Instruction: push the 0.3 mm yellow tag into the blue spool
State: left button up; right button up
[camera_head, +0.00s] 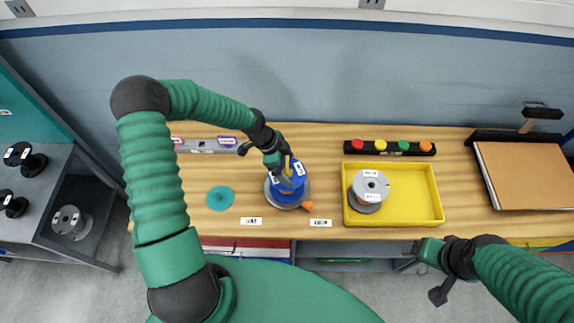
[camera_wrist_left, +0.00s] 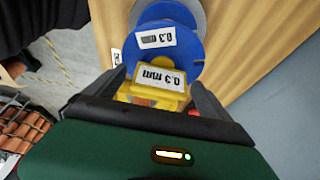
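The blue spool (camera_head: 285,190) stands on a grey round base on the wooden table, with white labels on it. In the left wrist view the blue spool (camera_wrist_left: 185,55) shows a 0.3 mm label and lies just beyond the fingertips. My left gripper (camera_head: 288,172) is above the spool. It is shut on the yellow tag (camera_wrist_left: 158,88), which carries a 0.3 mm label and sits between the two dark fingers. The tag's far edge overlaps the spool in that view; whether they touch is unclear. My right gripper (camera_head: 430,272) is away in front of the table, its finger opening unclear.
A yellow tray (camera_head: 425,205) holds a grey spool (camera_head: 370,184). A teal disc (camera_head: 220,198) lies left of the blue spool. A black strip with coloured knobs (camera_head: 390,147) is behind the tray. An orange piece (camera_head: 308,205) lies close beside the blue spool.

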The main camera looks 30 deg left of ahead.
pick_arm(q)
jog(key=shift+r, duration=0.2)
jog(key=b+v, duration=0.1)
jog(key=v, duration=1.5)
jog(key=shift+a+r, duration=0.2)
jog(key=shift+a, duration=0.05)
jog(key=s+d+f+n+y+b, duration=0.4)
jog(key=s+d+f+n+b, duration=0.1)
jog(key=s+d+n, duration=0.6)
jog(key=shift+s+f+n+t+b, duration=0.4)
jog(key=shift+s+f+n, duration=0.35)
jog(key=shift+s+n, duration=0.15)
